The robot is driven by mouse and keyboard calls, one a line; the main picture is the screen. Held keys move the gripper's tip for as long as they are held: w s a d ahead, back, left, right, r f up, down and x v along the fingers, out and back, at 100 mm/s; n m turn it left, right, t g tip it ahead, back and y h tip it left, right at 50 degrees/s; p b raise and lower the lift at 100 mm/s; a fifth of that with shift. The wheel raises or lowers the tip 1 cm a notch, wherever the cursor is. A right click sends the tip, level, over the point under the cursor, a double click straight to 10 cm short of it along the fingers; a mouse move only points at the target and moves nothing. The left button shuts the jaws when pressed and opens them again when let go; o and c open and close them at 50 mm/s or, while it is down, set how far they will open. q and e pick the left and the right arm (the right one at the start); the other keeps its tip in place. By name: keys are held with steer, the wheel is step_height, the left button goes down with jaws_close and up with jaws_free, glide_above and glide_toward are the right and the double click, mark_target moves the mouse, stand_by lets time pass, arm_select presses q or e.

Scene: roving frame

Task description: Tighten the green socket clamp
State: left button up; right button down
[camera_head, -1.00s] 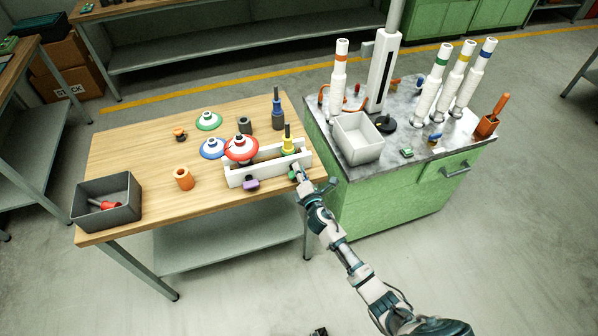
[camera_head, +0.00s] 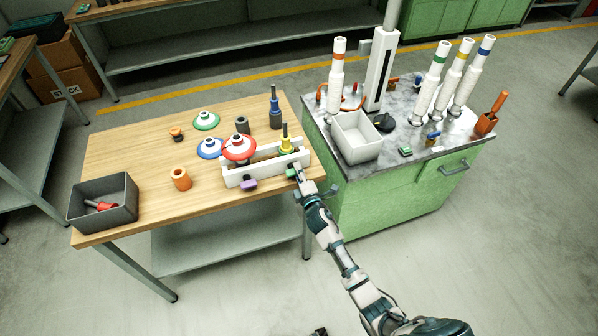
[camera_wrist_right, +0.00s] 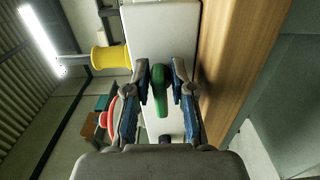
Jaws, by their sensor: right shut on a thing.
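A white rack (camera_head: 238,180) sits at the right front of the wooden table. The green clamp (camera_head: 290,172) is a small green knob on its front face near the right end, partly hidden by my gripper in the head view. My right gripper (camera_head: 296,172) is at the rack's front. In the right wrist view, the green clamp (camera_wrist_right: 159,92) lies between the two blue-padded fingers of my right gripper (camera_wrist_right: 162,80), which is shut on it. A yellow spool-like piece (camera_head: 286,144) stands in the rack above it; it also shows in the wrist view (camera_wrist_right: 110,57). My left gripper is not in view.
A purple knob (camera_head: 249,184) is on the rack's front, left of the green one. A red disc (camera_head: 239,147) sits at the rack's left end. The green cabinet (camera_head: 390,195) stands close to the right. A grey bin (camera_head: 125,205) is at the table's left.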

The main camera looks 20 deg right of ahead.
steer(key=shift+s+a+f, duration=0.1)
steer(key=shift+a+f, duration=0.05)
steer(key=shift+f, duration=0.3)
steer(key=c, duration=1.2)
jaws_free()
steer(key=shift+r, duration=0.15)
steer(key=s, duration=1.1)
steer(key=shift+s+d, duration=0.2)
steer(key=shift+s, duration=0.2)
